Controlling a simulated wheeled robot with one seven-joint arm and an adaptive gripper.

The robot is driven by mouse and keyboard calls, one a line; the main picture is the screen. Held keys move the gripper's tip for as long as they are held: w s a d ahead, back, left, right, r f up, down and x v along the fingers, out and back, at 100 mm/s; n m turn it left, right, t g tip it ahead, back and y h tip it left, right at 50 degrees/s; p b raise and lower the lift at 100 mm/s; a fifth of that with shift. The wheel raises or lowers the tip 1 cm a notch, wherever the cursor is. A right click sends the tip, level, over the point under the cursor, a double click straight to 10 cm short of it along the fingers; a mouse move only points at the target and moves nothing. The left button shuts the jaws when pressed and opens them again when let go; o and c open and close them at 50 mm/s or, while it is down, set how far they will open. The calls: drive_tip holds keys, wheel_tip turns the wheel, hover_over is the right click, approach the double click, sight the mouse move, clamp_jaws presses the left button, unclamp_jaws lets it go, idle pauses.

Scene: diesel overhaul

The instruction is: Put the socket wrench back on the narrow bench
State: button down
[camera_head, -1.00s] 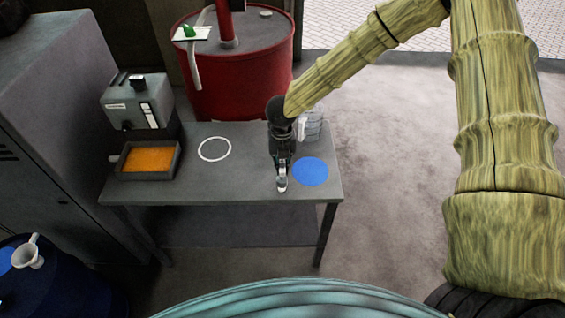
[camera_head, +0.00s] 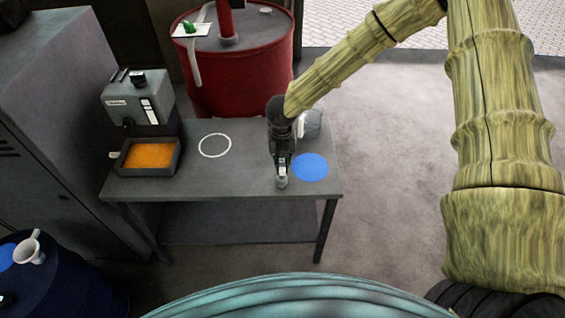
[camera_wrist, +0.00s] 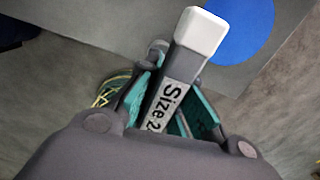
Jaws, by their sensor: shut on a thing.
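The socket wrench (camera_wrist: 185,80) is a dark grey bar with a pale square end and a label that reads "Size 2", partly hidden. My gripper (camera_wrist: 172,103) is shut on it, and the pale end sticks out past the fingers. In the head view my gripper (camera_head: 282,163) points down over the front right part of the grey bench (camera_head: 230,184), just left of a blue disc (camera_head: 310,167). The wrench's small light end (camera_head: 282,183) shows below the fingers. I cannot tell whether it touches the bench top.
A white ring (camera_head: 215,145) marks the bench's middle. An orange-filled tray (camera_head: 150,157) and a grey machine (camera_head: 138,102) stand at its left. A pale, partly hidden object (camera_head: 312,122) is behind my gripper. A red drum (camera_head: 240,80) stands behind the bench.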

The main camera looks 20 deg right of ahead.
drive_tip(key=shift+f, duration=0.35)
drive_tip(key=shift+f+b, duration=0.5)
drive_tip(key=shift+f, duration=0.15)
drive_tip(key=c, duration=0.9)
unclamp_jaws()
drive_tip(key=shift+r+p, duration=3.4)
drive_tip(key=shift+r, duration=1.15)
drive_tip(key=shift+f, duration=0.1)
